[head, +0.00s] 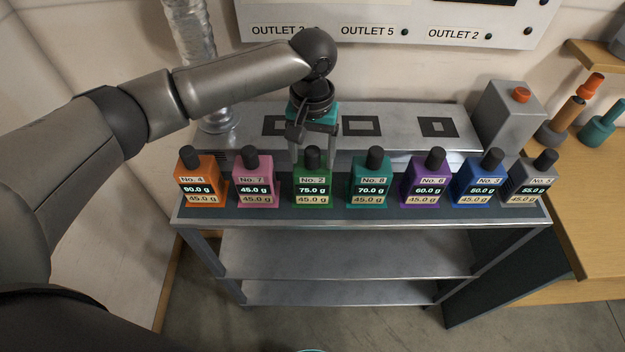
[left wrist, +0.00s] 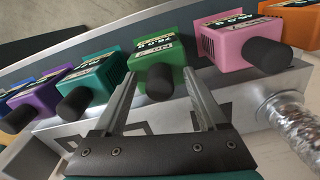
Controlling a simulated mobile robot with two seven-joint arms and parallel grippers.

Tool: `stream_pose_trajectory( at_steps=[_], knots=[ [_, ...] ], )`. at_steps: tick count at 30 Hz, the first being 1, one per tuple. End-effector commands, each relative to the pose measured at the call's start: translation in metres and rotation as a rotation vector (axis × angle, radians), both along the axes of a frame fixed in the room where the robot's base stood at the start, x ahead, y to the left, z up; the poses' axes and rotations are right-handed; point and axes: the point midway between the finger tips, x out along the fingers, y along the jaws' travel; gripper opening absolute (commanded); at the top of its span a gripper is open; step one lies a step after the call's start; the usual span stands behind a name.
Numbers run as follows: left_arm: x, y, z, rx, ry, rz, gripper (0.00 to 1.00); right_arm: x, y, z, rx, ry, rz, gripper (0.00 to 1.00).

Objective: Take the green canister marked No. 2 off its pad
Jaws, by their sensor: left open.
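The green canister marked No. 2 (head: 313,181) stands upright on the front shelf, third from the left in a row. Its labels read 75.0 g and 45.0 g, and it has a black cap. My left gripper (head: 314,152) is open just behind and above it, pointing down. My right gripper is not in view.
A pink canister (head: 254,181) stands to the left and a teal canister (head: 370,182) to the right, with small gaps. Several more canisters fill the row. A raised metal ledge with square markings (head: 361,126) runs behind. A grey box with an orange button (head: 508,117) stands at right.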

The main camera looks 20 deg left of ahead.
Motion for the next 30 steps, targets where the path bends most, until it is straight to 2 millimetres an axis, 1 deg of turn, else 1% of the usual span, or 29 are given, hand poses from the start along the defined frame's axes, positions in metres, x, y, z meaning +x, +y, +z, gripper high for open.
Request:
stream_pose_trajectory(
  at_steps=[2, 21, 22, 30],
  knots=[
    [0.0, -0.0002, 0.0002, 0.0, 0.0, 0.0, 0.73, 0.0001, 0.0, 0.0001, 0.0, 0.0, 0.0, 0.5],
    [0.0001, -0.0001, 0.0007, 0.0, 0.0, 0.0, 0.01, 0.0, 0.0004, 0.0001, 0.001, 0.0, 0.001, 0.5],
    [0.0001, -0.0001, 0.0006, 0.0, 0.0, 0.0, 0.0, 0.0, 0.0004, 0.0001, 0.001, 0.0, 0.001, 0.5],
    [0.0002, 0.0001, 0.0007, 0.0, 0.0, 0.0, 0.0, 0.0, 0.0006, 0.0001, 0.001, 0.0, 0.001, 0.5]
  ],
)
